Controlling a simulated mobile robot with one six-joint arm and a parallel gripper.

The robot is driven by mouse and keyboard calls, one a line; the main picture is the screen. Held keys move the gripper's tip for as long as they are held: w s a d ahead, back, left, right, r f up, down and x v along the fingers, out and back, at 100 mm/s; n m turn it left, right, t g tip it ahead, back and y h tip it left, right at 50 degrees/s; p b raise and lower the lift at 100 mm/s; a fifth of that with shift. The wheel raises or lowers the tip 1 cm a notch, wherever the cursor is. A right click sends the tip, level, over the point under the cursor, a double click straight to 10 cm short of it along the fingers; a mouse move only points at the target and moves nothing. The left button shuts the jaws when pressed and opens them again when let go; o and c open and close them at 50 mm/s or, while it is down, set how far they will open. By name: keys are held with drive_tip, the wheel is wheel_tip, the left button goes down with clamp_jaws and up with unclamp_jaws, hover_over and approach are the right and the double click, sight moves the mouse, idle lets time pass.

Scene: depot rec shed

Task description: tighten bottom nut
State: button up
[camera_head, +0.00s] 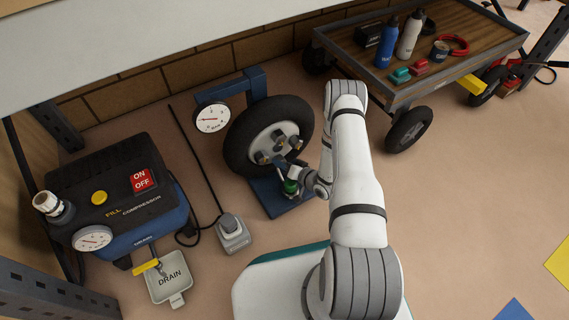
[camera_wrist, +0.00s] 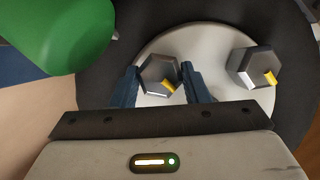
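The wheel (camera_head: 240,150) stands upright on a blue stand and has a pale hub (camera_head: 262,138) with several dark nuts. In the wrist view a dark hex nut (camera_wrist: 159,72) with a yellow and a white mark sits on the hub (camera_wrist: 205,45). My gripper (camera_wrist: 160,75) has one blue finger on each side of this nut, very close to its sides. I cannot tell if the fingers touch it. A second marked nut (camera_wrist: 252,66) is to the right, outside the fingers.
A green rounded object (camera_wrist: 65,35) is close by at the upper left of the wrist view. A compressor (camera_head: 120,195) and a drain tray (camera_head: 170,277) are left of the wheel. A cart (camera_head: 460,75) with bottles stands at the upper right. The floor at right is mostly clear.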

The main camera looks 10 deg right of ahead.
drive_tip(key=o, duration=0.5)
drive_tip(key=shift+w+d, duration=0.15)
drive_tip(key=shift+c, duration=0.2)
drive_tip(key=p+v, duration=0.3)
drive_tip(key=v, duration=0.5)
